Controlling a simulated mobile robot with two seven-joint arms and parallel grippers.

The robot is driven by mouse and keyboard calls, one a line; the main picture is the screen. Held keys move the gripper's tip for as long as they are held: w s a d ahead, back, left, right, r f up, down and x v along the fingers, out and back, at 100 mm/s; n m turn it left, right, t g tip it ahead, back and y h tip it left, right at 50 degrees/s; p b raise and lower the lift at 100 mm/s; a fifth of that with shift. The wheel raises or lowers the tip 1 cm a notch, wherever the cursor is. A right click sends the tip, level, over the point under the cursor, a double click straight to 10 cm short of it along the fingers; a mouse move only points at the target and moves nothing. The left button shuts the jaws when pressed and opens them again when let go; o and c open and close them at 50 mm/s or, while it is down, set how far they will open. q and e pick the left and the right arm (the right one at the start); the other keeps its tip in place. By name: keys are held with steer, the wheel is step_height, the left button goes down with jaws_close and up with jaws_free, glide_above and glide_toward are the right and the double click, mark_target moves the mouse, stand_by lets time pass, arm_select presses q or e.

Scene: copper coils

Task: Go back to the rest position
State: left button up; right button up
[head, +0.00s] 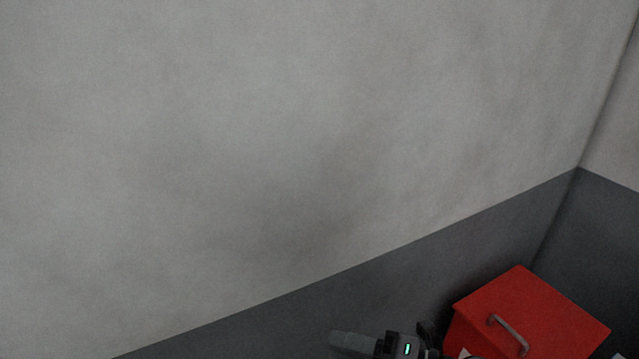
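My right gripper (345,341) shows at the bottom edge of the head view, right of centre. It is dark, with a small green light on its body and a grey finger part pointing left. It is partly cut off by the frame, and I cannot tell whether its fingers are open or shut. I see nothing held in it. My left gripper is not in view.
A red box (522,312) with a grey handle (508,334) on its lid stands at the lower right, near the room corner. A wall (240,150), light grey above and dark grey below, fills most of the view.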

steer(key=d+m+t+h+p, duration=0.3)
steer(key=d+m+t+h, duration=0.5)
steer(key=m, duration=1)
steer(key=s+d+f+m+g+h+p, duration=0.2)
steer(key=s+d+f+m+h, duration=0.3)
steer(key=s+f+m, duration=0.5)
steer(key=s+d+m+g, duration=0.1)
steer(key=d, duration=0.1)
steer(key=shift+s+d+h, duration=0.3)
steer(key=shift+d, duration=0.1)
